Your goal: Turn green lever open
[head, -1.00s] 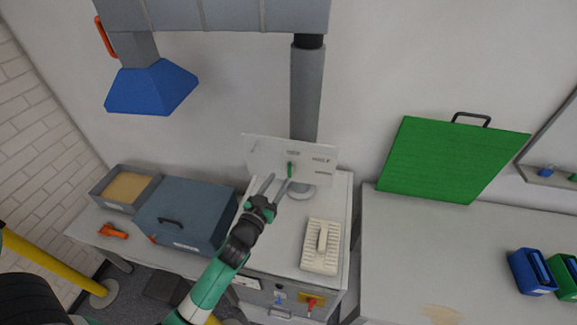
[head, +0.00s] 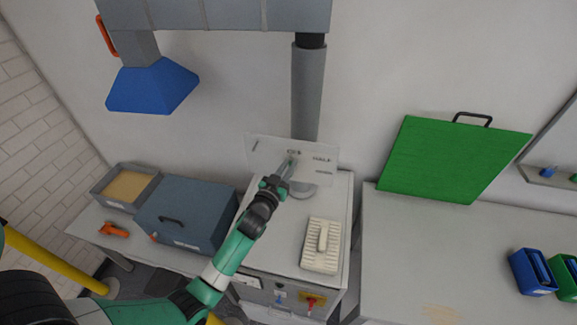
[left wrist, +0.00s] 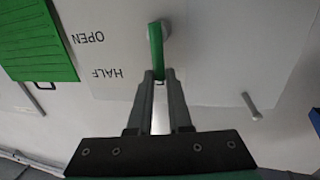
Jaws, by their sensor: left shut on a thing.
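The green lever (left wrist: 156,50) shows in the left wrist view, fixed by its round pivot to a white panel (left wrist: 215,40). The panel has the words OPEN and HALF, which appear upside down there. My left gripper (left wrist: 159,77) is shut on the free end of the lever, one finger on each side. In the head view my left gripper (head: 289,165) reaches up to the white panel (head: 265,150) and mostly hides the lever. My right gripper is not in view.
A grey cabinet top (head: 280,240) below the panel carries a white ribbed block (head: 321,246). A blue-grey box (head: 185,215) stands left. A blue hood (head: 150,88) hangs upper left. A green board (head: 450,160) leans at right. A short grey peg (left wrist: 251,105) sticks out of the panel.

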